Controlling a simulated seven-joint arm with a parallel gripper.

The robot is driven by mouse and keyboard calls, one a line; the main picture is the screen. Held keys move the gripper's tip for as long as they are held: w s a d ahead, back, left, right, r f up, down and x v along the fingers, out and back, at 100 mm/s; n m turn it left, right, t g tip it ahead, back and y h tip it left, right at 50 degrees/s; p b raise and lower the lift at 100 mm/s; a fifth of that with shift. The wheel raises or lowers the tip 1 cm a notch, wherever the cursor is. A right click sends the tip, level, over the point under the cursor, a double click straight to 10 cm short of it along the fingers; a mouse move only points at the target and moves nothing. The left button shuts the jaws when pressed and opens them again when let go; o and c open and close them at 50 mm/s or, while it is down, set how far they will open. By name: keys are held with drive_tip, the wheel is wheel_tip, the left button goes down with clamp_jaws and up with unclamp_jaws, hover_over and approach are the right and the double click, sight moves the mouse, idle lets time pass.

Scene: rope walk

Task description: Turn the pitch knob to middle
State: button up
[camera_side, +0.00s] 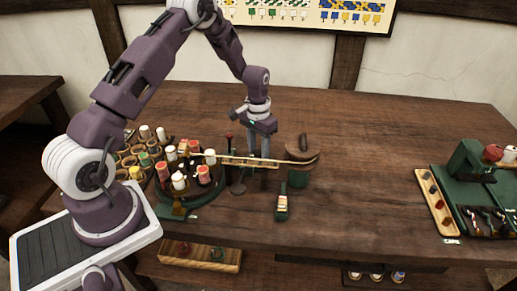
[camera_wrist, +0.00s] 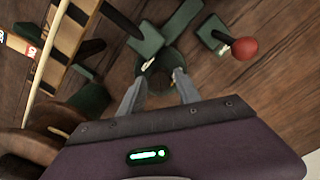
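My gripper (camera_wrist: 159,76) points down, its two grey fingers apart. In the wrist view, a dark green round part (camera_wrist: 171,58) with a pale mark lies between and just beyond the fingertips. It may be the pitch knob, but I see no readable label. I cannot tell whether the fingers touch it. In the side view, my gripper (camera_side: 260,152) is over the middle of the bench, by the long wooden rail (camera_side: 250,161), which hides its lower end. A small green block with a pale scale plate (camera_side: 282,203) stands at the front; its setting is too small to read.
A red-ball lever (camera_wrist: 244,48) stands close to the right of the fingers. A round rack with bobbins (camera_side: 179,182) is left of the rail, with several wooden cups behind it. A green tool stand (camera_side: 469,160) is far right. The bench between is clear.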

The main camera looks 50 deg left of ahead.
drive_tip(key=shift+r, duration=0.1)
wheel_tip(320, 180, up, 6)
drive_tip(key=shift+r, duration=0.75)
wheel_tip(320, 180, up, 9)
drive_tip(key=t, duration=0.1)
hover_over(259, 152)
drive_tip(key=s+d, duration=0.3)
drive_tip(key=d, duration=0.1)
drive_tip(key=s+d+r+m+t, duration=0.1)
drive_tip(key=s+d+r, duration=0.2)
drive_tip(key=s+r, duration=0.15)
drive_tip(key=s+d+r+t, duration=0.1)
drive_tip(key=s+d+r, duration=0.1)
drive_tip(key=s+r, duration=0.3)
drive_tip(key=s+d+r+t, duration=0.1)
drive_tip(key=s+d, duration=0.1)
drive_tip(key=s, duration=0.6)
drive_tip(key=s+d+r+t, duration=0.1)
drive_tip(key=s+d+r, duration=0.1)
drive_tip(key=s, duration=0.6)
drive_tip(key=shift+s+d+r+m+t, duration=0.15)
drive_tip(key=shift+d+r+m+t, duration=0.2)
drive_tip(key=shift+d, duration=0.4)
